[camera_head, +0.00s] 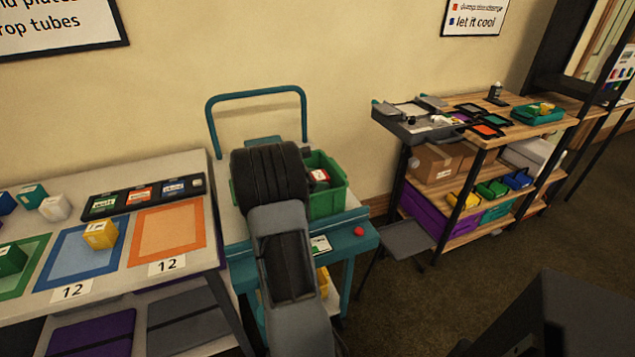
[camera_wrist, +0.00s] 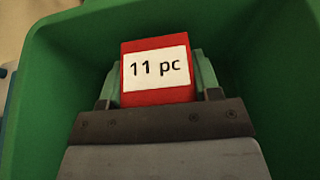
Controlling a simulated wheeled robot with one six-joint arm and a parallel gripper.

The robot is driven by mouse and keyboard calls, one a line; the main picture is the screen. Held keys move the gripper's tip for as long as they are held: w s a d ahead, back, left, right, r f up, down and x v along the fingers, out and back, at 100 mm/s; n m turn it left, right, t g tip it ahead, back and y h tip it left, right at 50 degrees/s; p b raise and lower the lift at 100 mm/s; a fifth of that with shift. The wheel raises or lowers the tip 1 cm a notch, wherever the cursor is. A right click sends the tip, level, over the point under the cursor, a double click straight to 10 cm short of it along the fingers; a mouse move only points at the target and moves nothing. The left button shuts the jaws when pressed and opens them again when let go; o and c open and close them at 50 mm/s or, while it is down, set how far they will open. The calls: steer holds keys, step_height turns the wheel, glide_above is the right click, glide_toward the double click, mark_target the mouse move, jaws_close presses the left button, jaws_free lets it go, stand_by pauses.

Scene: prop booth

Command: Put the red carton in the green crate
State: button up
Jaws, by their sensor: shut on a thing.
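The red carton (camera_wrist: 156,96), with a white label reading "11 pc", is between the fingers of my gripper (camera_wrist: 156,82) in the wrist view. My gripper is shut on it. The green crate's walls (camera_wrist: 60,75) surround the carton and fingers in that view. In the head view the green crate (camera_head: 328,203) stands on a teal cart, and a bit of the red carton (camera_head: 318,176) shows inside its opening. My arm hides the left part of the crate. I cannot tell whether the carton touches the crate floor.
The teal cart (camera_head: 355,243) has a raised handle and a red button. A table (camera_head: 185,283) with coloured mats and small cartons stands at the left. A wooden shelf unit (camera_head: 548,127) with bins and boxes stands at the right. A grey stool (camera_head: 405,240) is beside the cart.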

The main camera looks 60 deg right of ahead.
steer(key=shift+f, duration=0.55)
steer(key=o, duration=1)
steer(key=shift+r, duration=0.3)
steer(key=v, duration=0.8)
steer(key=p+v, duration=0.1)
steer(key=v, duration=0.3)
steer(key=shift+w+r, duration=0.1)
steer(key=shift+r, duration=0.3)
